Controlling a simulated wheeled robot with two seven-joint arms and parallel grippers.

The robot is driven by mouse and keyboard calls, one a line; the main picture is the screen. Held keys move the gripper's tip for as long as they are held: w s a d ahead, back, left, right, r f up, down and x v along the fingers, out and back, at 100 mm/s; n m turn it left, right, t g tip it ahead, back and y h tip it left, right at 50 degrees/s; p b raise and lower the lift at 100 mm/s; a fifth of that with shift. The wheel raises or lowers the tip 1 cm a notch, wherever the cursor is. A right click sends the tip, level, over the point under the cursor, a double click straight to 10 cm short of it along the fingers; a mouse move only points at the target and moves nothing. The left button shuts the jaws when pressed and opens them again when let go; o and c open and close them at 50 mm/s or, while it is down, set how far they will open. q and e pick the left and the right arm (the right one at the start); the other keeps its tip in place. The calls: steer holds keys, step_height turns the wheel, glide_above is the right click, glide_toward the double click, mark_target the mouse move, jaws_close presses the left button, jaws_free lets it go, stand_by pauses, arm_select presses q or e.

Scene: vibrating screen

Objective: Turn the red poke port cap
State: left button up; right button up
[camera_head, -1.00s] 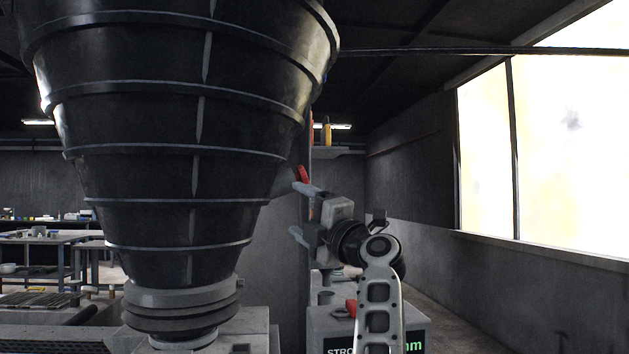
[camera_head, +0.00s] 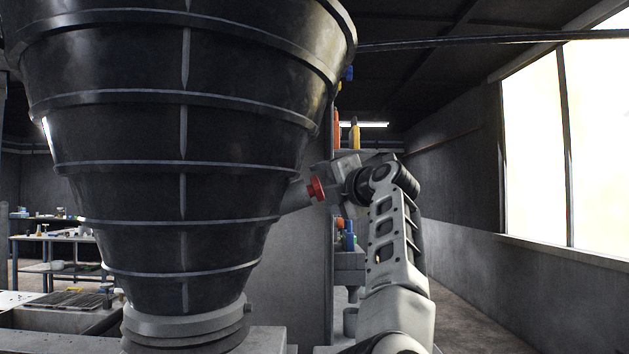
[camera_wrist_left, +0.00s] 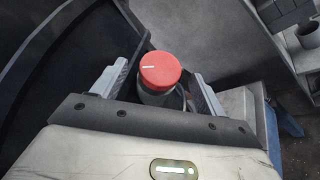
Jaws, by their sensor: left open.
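The red poke port cap (camera_head: 316,188) sticks out from the right side of the big black ribbed cone (camera_head: 185,150). In the left wrist view the round red cap (camera_wrist_left: 160,69) has a white line on its face and sits on a grey neck. My left gripper (camera_head: 336,172) is at the cap's right in the head view. In the wrist view the open left gripper (camera_wrist_left: 158,80) has one finger on each side of the cap, with visible gaps. The fingertips are hard to make out in the head view. My right gripper is not in view.
The cone's wall is close beside the left finger. A shelf with orange bottles (camera_head: 354,134) stands behind the gripper. Workbenches (camera_head: 50,238) are at the far left. Open floor lies at the right, below the window (camera_head: 535,145).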

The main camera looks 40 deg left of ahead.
mark_target(314, 189)
arm_select(q)
steer(key=shift+p+x, duration=0.95)
steer(key=shift+x, duration=1.8)
steer(key=c, duration=1)
